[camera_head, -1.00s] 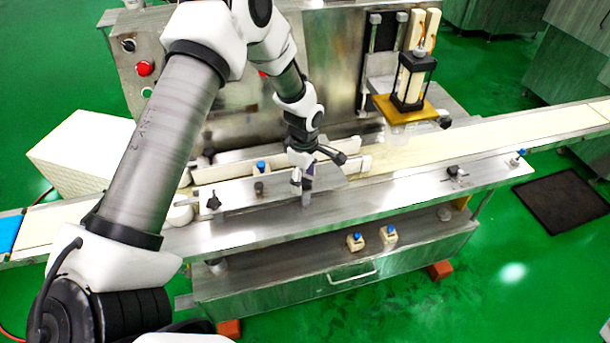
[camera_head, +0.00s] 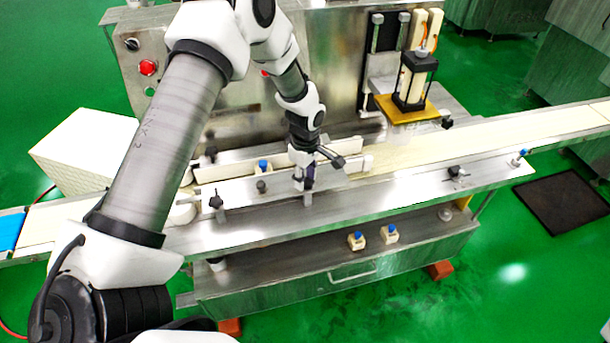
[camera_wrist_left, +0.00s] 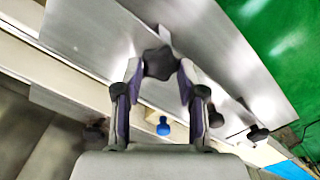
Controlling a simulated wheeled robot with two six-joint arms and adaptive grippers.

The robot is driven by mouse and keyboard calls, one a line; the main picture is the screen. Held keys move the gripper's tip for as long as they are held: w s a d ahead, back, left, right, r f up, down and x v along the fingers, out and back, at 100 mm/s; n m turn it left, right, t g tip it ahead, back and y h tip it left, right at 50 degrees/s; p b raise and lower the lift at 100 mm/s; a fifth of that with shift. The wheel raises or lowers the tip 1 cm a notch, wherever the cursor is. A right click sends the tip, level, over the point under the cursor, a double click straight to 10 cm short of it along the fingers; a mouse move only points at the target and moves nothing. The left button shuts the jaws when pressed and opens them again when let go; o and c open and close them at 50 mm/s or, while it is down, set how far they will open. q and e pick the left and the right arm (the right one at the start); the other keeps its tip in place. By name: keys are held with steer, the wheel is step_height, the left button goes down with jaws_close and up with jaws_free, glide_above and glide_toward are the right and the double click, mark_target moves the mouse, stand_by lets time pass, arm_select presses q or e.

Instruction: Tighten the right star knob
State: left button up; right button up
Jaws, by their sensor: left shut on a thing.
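My left gripper (camera_head: 304,184) is over the guide rail in front of the conveyor, pointing down. In the left wrist view its two fingertips (camera_wrist_left: 160,74) close on the sides of a black star knob (camera_wrist_left: 160,62). In the head view the gripper hides most of that knob, and the metal post (camera_head: 307,199) under it shows. Another black star knob (camera_head: 216,201) stands on its post to the left, apart from the gripper. My right gripper is not in view.
The guide rail (camera_head: 380,189) and conveyor belt (camera_head: 480,135) run across the machine. Two more blue-capped blocks (camera_head: 356,241) are on the lower shelf. A black clamp knob (camera_head: 456,171) is farther right.

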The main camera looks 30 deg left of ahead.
arm_select(q)
steer(key=m, duration=0.3)
steer(key=shift+m, duration=0.3)
steer(key=m, duration=0.3)
steer(key=shift+w+d+f+m+p, duration=0.1)
steer(key=shift+m+p, duration=0.2)
steer(key=shift+p, duration=0.1)
steer(key=m, duration=0.3)
steer(key=shift+d+m, duration=0.1)
steer(key=shift+m, duration=0.2)
steer(key=m, duration=0.4)
steer(key=shift+w+d+m, duration=0.1)
steer(key=shift+m, duration=0.2)
steer(key=m, duration=0.3)
steer(key=shift+d+m+b, duration=0.1)
steer(key=shift+m+b, duration=0.2)
steer(key=shift+b, duration=0.05)
steer(key=m, duration=0.4)
steer(key=shift+d, duration=0.1)
steer(key=m, duration=0.5)
steer(key=shift+d+b, duration=0.1)
steer(key=shift+b, duration=0.25)
steer(key=shift+s+m, duration=0.2)
steer(key=shift+m, duration=1.6)
